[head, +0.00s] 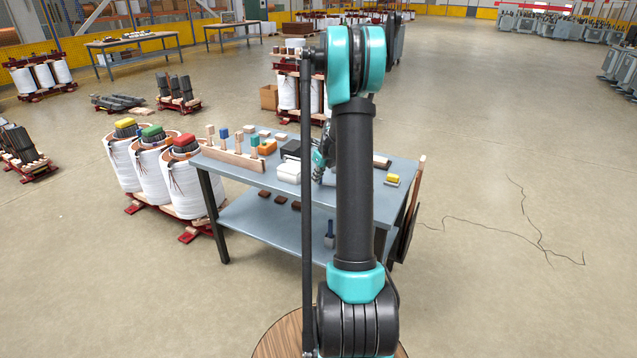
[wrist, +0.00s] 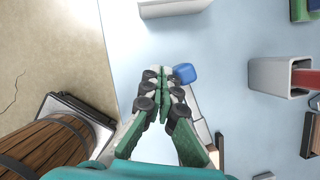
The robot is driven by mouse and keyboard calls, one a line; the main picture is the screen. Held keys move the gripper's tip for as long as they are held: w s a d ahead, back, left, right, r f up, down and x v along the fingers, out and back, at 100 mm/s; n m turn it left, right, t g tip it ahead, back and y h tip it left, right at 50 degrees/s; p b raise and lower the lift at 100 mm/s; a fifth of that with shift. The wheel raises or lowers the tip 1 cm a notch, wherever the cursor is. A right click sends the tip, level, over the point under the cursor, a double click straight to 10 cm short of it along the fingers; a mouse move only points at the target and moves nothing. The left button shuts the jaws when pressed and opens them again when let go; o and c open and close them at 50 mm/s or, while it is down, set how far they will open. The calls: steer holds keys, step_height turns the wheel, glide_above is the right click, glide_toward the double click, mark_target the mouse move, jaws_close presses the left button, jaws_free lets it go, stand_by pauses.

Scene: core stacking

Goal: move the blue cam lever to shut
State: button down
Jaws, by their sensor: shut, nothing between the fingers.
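In the wrist view, a blue knob (wrist: 186,73) sits just right of my fingertips, very close to them; I cannot tell whether they touch. It appears to be the end of the blue cam lever. A pale bar runs down from it beside the right finger, partly hidden by that finger. My gripper (wrist: 161,72) is shut with its fingertips together and empty, over the blue-grey table top. In the head view, my arm hides the lever, and only a bit of my gripper (head: 319,158) shows beside it.
The table (head: 268,220) carries a wooden peg rack (head: 228,154) at its left and a yellow-topped block (head: 392,179) at its right. In the wrist view, a grey square tube with a red piece (wrist: 300,78) stands to the right, and a white block (wrist: 172,6) lies ahead.

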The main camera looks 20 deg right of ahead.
steer(key=shift+w+d, duration=0.2)
steer(key=shift+w, duration=0.35)
steer(key=shift+w+d, duration=0.2)
steer(key=shift+w, duration=0.35)
